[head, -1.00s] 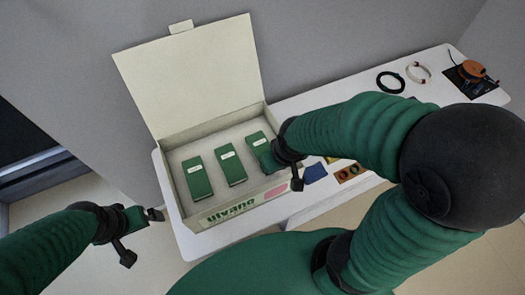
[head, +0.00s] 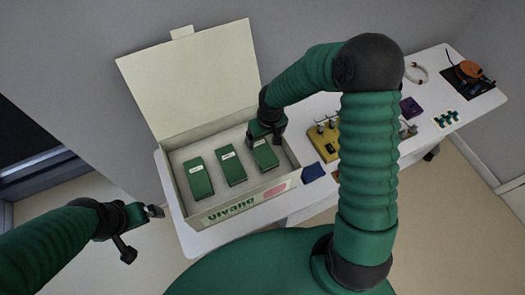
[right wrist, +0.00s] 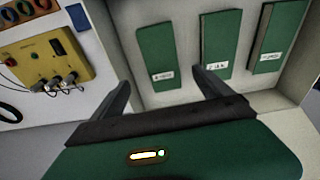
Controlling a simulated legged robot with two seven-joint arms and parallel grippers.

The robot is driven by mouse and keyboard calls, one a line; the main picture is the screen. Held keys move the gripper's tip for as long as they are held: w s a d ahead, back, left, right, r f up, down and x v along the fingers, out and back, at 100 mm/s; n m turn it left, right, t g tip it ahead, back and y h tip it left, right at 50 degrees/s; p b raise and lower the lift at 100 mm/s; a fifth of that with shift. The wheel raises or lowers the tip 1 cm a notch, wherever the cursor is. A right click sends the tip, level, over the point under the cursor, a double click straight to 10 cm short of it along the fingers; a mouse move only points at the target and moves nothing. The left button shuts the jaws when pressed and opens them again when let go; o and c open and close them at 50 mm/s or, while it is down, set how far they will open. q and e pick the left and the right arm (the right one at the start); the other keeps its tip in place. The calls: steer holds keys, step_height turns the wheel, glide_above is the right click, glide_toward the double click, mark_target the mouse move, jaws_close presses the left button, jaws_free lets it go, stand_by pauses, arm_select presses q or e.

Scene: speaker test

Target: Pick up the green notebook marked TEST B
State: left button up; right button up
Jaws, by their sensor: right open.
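Three green notebooks with white labels lie side by side in an open cream box (head: 222,214): left (head: 199,177), middle (head: 232,166) and right (head: 265,157). The labels are too small to read, so I cannot tell which is TEST B. My right gripper (head: 266,132) is open and empty above the far end of the right notebook, partly covering it. In the right wrist view the order is reversed: the right notebook (right wrist: 155,57) appears between and beyond my open fingers (right wrist: 160,80), with the middle one (right wrist: 220,43) beside it. My left gripper (head: 150,212) is outside the box, left of it; its opening is unclear.
The box lid (head: 195,78) stands raised at the back. A yellow device (head: 324,141) with plugs and a blue item (head: 313,172) lie right of the box on the white table (head: 430,78). An orange tool (head: 467,70) lies at the far right.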

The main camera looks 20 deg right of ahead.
mark_target(262, 150)
steer(key=f, duration=0.3)
steer(key=w+f, duration=0.1)
steer(key=f, duration=0.2)
steer(key=f+p, duration=0.1)
steer(key=f, duration=0.2)
steer(key=shift+w+a+f, duration=0.15)
steer(key=shift+w+a, duration=0.05)
steer(key=shift+a, duration=0.05)
steer(key=shift+w+f, duration=0.1)
steer(key=shift+f, duration=0.05)
steer(key=c, duration=1.6)
